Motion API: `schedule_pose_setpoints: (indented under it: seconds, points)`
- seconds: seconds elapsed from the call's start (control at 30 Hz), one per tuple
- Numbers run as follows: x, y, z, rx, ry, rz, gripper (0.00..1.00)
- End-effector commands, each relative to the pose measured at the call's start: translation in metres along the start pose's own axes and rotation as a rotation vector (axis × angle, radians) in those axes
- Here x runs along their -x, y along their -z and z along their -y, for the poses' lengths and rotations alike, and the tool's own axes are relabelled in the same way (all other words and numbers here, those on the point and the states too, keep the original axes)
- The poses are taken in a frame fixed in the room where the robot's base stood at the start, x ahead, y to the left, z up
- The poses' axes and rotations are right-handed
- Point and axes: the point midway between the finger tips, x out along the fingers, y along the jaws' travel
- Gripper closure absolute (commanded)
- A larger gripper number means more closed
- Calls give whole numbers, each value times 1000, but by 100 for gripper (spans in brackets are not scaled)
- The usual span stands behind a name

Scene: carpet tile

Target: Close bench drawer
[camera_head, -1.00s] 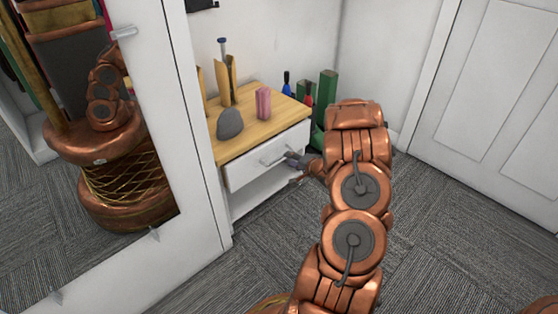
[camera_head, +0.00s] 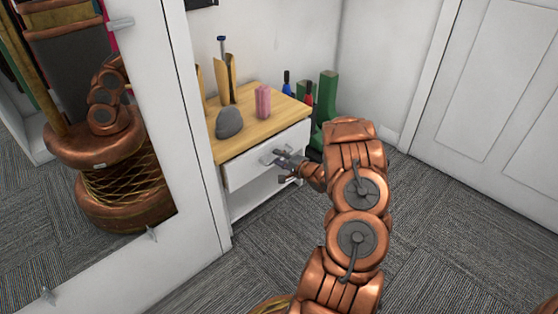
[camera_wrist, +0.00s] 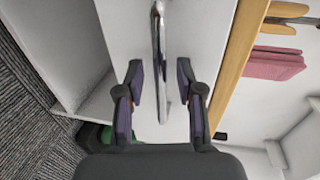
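The white bench drawer (camera_head: 243,170) sits under the wooden top of the bench (camera_head: 243,145). Its front looks close to flush with the bench edge; I cannot tell how large any gap is. A metal bar handle (camera_head: 268,158) is on the drawer front and also shows in the wrist view (camera_wrist: 158,45). My gripper (camera_head: 282,164) is at the drawer front, by the handle. In the wrist view my gripper (camera_wrist: 160,92) has its two fingers spread, one on each side of the handle in the picture. Nothing is gripped.
Green boots (camera_head: 327,100) stand beyond the bench. A mirrored panel (camera_head: 200,150) borders the left. Carpet (camera_head: 450,230) is free on the right.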

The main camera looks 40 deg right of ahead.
Motion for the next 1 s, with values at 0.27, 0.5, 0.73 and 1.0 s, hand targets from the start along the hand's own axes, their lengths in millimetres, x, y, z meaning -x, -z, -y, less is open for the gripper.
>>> schedule_pose_setpoints:
  seconds: [0.27,0.5,0.73,1.0]
  points:
    - [-5,0,0,0,0,0,63]
    - [-5,0,0,0,0,0,80]
    - [-5,0,0,0,-1,0,100]
    - [-5,0,0,0,-1,0,100]
